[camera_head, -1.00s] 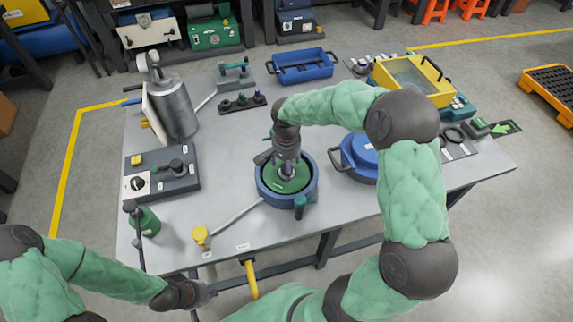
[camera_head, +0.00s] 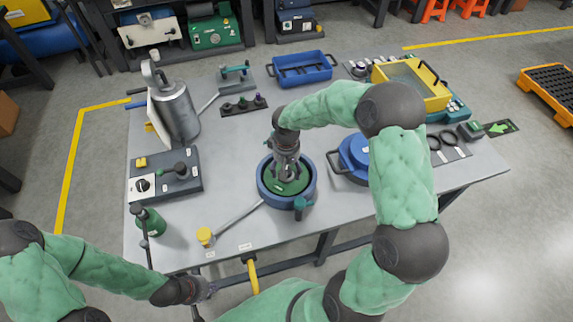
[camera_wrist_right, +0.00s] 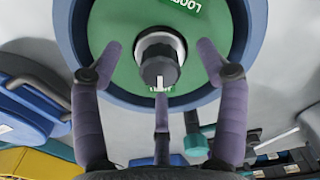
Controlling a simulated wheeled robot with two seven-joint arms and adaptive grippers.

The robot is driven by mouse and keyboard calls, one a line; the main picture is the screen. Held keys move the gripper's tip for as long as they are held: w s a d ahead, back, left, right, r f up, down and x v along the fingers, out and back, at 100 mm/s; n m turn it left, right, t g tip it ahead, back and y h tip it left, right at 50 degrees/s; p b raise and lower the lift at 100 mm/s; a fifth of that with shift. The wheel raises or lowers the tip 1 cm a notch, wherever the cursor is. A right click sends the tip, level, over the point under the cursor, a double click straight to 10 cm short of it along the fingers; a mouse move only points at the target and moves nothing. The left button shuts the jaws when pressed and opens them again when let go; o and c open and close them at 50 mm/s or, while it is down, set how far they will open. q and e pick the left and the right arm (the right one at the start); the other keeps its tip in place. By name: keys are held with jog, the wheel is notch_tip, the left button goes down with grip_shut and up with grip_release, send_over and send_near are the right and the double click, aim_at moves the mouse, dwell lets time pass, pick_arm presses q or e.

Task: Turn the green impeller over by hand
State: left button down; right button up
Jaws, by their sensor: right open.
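The green impeller (camera_head: 290,188) lies inside a round blue housing (camera_head: 264,192) at mid-table. In the right wrist view its green face (camera_wrist_right: 115,45) carries a partly cut-off white label, and a dark shaft end with a light collar (camera_wrist_right: 160,50) stands at its centre. My right gripper (camera_head: 286,172) points down over the impeller's middle. In the wrist view its fingers (camera_wrist_right: 158,62) are spread around the shaft end, apart from it and empty. My left gripper (camera_head: 202,290) hangs by the table's front edge, away from the impeller; its finger opening is too small to read.
A yellow-knobbed lever (camera_head: 204,236) runs to the housing. A teal-handled part (camera_head: 301,205) stands at its front rim. A blue lid (camera_head: 352,157) lies close on the right. A switch box (camera_head: 165,177) and green bottle (camera_head: 151,222) stand left.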

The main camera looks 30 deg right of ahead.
jog(key=n+p, duration=0.2)
jog(key=n, duration=0.2)
jog(key=shift+r+n, duration=0.15)
jog(key=shift+n, duration=0.15)
jog(key=shift+n+p, duration=0.45)
jog(key=shift+n, duration=0.35)
